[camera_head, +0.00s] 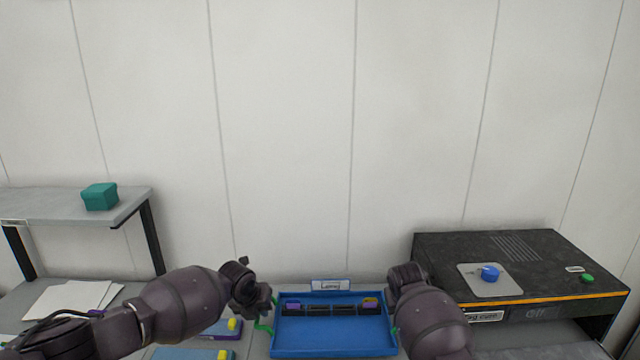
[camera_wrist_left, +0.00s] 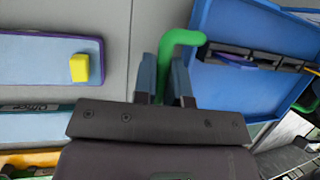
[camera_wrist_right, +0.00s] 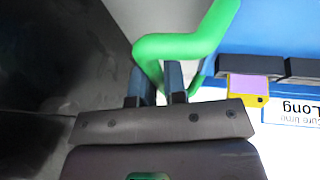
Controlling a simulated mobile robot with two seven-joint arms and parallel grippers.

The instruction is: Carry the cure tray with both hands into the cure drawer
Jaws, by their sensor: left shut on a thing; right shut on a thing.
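The blue cure tray (camera_head: 330,338) is at the front middle in the head view, with a green handle at each side and a dark slotted strip holding small purple and yellow pieces. My left gripper (camera_wrist_left: 163,82) is shut on the left green handle (camera_wrist_left: 180,40). My right gripper (camera_wrist_right: 158,84) is shut on the other green handle (camera_wrist_right: 185,42). The head view hides the right fingertips behind my arm. A black cabinet (camera_head: 450,262) with an orange stripe and a label ending in "cure" stands at the right; I cannot tell whether its drawer is open.
A white "Long" cure time card (camera_head: 331,285) stands behind the tray. A blue knob (camera_head: 490,272) and green button (camera_head: 588,279) are on the cabinet top. A grey shelf (camera_head: 75,207) bears a teal box (camera_head: 100,196) at left. Papers (camera_head: 70,300) lie below it.

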